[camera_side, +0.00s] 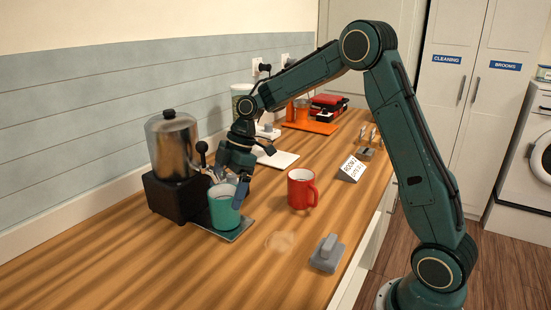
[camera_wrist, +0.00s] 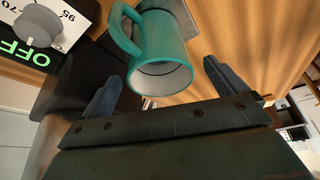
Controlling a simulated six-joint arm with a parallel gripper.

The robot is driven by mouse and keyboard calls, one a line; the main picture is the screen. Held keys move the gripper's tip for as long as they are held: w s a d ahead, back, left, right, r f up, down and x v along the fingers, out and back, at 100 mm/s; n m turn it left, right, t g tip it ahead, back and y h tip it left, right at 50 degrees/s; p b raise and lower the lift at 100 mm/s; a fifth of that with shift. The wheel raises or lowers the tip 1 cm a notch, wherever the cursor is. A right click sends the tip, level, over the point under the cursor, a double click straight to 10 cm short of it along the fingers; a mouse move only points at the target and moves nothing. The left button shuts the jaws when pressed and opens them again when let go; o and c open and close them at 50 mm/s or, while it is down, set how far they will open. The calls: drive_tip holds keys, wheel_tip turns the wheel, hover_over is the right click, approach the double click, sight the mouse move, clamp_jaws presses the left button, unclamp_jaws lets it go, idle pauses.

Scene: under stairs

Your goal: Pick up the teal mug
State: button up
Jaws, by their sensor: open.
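The teal mug (camera_side: 222,208) stands upright on a dark tray (camera_side: 238,231) in front of a metal urn on a black base. In the wrist view the mug (camera_wrist: 165,48) lies ahead of the jaws, its pale inside facing me and its handle to the left. My gripper (camera_side: 226,183) is at the mug in the side view, one blue finger in front of its right side. In the wrist view my gripper (camera_wrist: 158,85) is open, with one finger on each side of the mug's rim and gaps visible. Contact is not visible.
The urn (camera_side: 172,150) stands close behind the mug, with a dial (camera_wrist: 38,25) marked OFF. A red mug (camera_side: 301,189) is to the right. A grey block-like object (camera_side: 327,252) lies near the front edge.

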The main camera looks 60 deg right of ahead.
drive_tip(key=shift+x, duration=0.8)
drive_tip(key=c, duration=1.5)
drive_tip(key=shift+r, duration=0.3)
drive_tip(key=shift+r, duration=0.4)
drive_tip(key=shift+s+d, duration=2.45)
drive_tip(key=shift+d, duration=3.55)
drive_tip(key=shift+r, duration=6.65)
drive_tip(key=shift+r, duration=0.2)
